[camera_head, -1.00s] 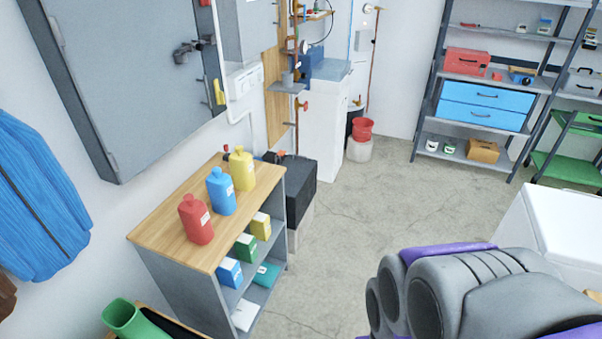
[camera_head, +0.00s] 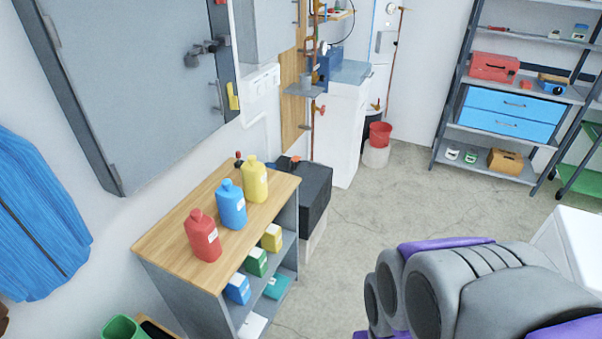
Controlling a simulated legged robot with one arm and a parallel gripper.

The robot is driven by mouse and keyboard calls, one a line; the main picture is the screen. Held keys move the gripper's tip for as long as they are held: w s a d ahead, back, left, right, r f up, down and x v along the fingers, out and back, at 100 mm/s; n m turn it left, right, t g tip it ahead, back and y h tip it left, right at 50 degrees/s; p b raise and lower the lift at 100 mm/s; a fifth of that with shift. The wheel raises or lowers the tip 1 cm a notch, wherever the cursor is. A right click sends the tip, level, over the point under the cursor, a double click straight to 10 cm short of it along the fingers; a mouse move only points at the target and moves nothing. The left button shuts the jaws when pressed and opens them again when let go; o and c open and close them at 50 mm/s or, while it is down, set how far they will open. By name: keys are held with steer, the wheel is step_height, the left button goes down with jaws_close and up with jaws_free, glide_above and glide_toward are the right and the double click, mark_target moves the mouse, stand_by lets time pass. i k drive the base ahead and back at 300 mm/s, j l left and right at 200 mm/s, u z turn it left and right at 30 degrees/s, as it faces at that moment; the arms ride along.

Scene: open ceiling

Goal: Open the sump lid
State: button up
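I cannot make out a sump lid for certain. A black box (camera_head: 311,190) with a lighter lower part stands on the floor just behind the wooden-topped shelf unit; I cannot tell whether it is the sump. Part of my grey and purple arm fills the lower right, and no gripper fingers show. The arm hides the floor behind it.
The shelf unit (camera_head: 178,246) bears red (camera_head: 203,238), blue (camera_head: 231,206) and yellow (camera_head: 254,180) bottles. Metal shelving (camera_head: 478,90) is at the back right. The concrete floor (camera_head: 385,205) between is clear.

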mark_target(314, 175)
steer(key=i+l+u, duration=0.1)
steer(key=i+l, duration=0.25)
steer(key=i+l+u, duration=0.1)
steer(key=i+l, duration=0.25)
steer(key=i+l+u, duration=0.15)
steer(key=i+l, duration=0.25)
steer(key=i+l+u, duration=0.1)
steer(key=i+l, duration=0.3)
steer(key=i+l+u, duration=0.1)
steer(key=i+l, duration=0.25)
steer(key=l, duration=0.15)
steer(key=i+l+u, duration=0.1)
steer(key=i+l, duration=0.25)
steer(key=i+l+u, duration=0.1)
steer(key=i+l, duration=0.2)
steer(key=l, duration=0.3)
steer(key=i+l+u, duration=0.1)
steer(key=i+l, duration=0.2)
steer(key=l, duration=0.25)
